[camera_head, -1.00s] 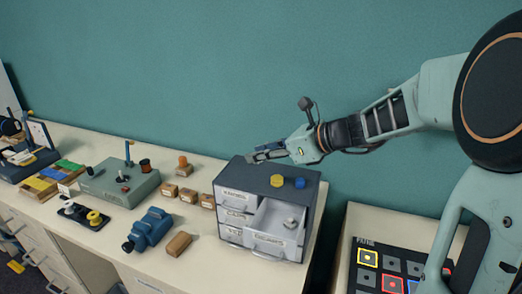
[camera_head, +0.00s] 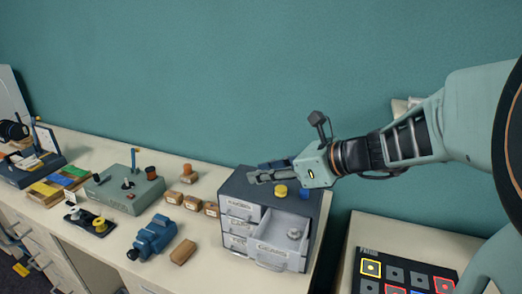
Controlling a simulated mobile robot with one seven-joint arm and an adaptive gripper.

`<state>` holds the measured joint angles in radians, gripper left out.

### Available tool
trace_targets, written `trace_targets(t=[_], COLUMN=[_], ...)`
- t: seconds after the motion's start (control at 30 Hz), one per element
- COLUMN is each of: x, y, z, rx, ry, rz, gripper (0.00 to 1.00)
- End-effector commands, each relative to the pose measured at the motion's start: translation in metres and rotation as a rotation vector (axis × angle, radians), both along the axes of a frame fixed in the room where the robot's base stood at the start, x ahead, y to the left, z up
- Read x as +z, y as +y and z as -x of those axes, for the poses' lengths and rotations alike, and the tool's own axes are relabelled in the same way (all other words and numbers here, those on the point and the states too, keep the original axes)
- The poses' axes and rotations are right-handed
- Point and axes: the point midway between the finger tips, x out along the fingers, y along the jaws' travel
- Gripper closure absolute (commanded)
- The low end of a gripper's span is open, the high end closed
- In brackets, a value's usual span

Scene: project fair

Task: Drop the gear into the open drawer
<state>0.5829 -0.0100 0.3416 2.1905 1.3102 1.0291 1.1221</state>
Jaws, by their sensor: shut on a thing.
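The open drawer (camera_head: 268,234) sticks out from the front right of a small dark grey drawer cabinet (camera_head: 237,184). A grey round toothed-looking piece (camera_head: 294,233) lies inside it. My gripper (camera_head: 256,173) is over the cabinet top, behind the open drawer, fingers pointing left. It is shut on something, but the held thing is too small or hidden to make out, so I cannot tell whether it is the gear.
Several small brown boxes (camera_head: 191,203) stand left of the cabinet. A blue vise-like tool (camera_head: 153,236) and a brown block (camera_head: 183,252) lie nearer the front. A grey-green device (camera_head: 125,187) stands farther left. A black board with coloured squares (camera_head: 405,276) lies at the lower right.

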Motion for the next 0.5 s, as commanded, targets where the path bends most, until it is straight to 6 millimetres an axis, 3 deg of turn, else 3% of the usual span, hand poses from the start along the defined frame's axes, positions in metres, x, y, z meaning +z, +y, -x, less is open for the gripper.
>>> trace_targets(t=[0.3,0.5], x=[-0.051,-0.074], y=[-0.049,-0.074], z=[-0.001,0.003], rx=[-0.002,0.0], ry=[0.002,0.001], rz=[-0.005,-0.002], gripper=[0.85,0.85])
